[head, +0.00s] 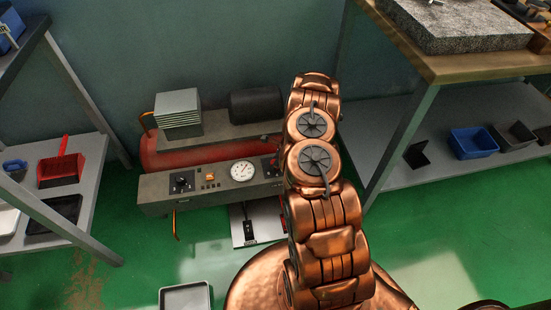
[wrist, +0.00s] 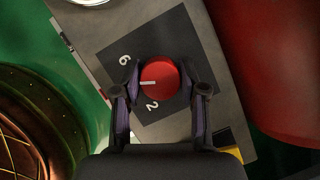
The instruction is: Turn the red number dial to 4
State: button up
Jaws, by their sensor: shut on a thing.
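The red number dial (wrist: 165,72) sits on a dark square plate (wrist: 112,48) in the wrist view. My gripper (wrist: 160,80) is shut on it, one finger on its left side and one on its right. A white pointer mark on the dial points left, toward the left finger. A 6 shows on the plate at the upper left of the dial and a 2 below it. The part of the plate between these numbers is partly covered by the left finger, and no number can be read there. In the head view my arm hides the dial and the gripper.
The grey control panel (head: 210,196) carries a round white gauge (head: 242,171) and a black knob (head: 182,182). A red tank (head: 165,158) lies behind it. A shelf with a red dustpan (head: 61,170) stands left; a workbench (head: 470,65) stands right.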

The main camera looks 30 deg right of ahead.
jog(key=n+p, duration=0.1)
jog(key=n, duration=0.1)
jog(key=shift+n+g+y+p, duration=0.3)
jog(key=shift+n+g+y, duration=0.1)
jog(key=shift+a+n, duration=0.15)
jog(key=shift+n, duration=0.45)
jog(key=shift+g, duration=0.3)
jog(key=o, duration=1.1)
jog(key=shift+o, duration=0.2)
jog(key=shift+r, duration=0.1)
jog(key=v, duration=1.2)
jog(key=shift+d, duration=0.3)
jog(key=shift+s, duration=0.1)
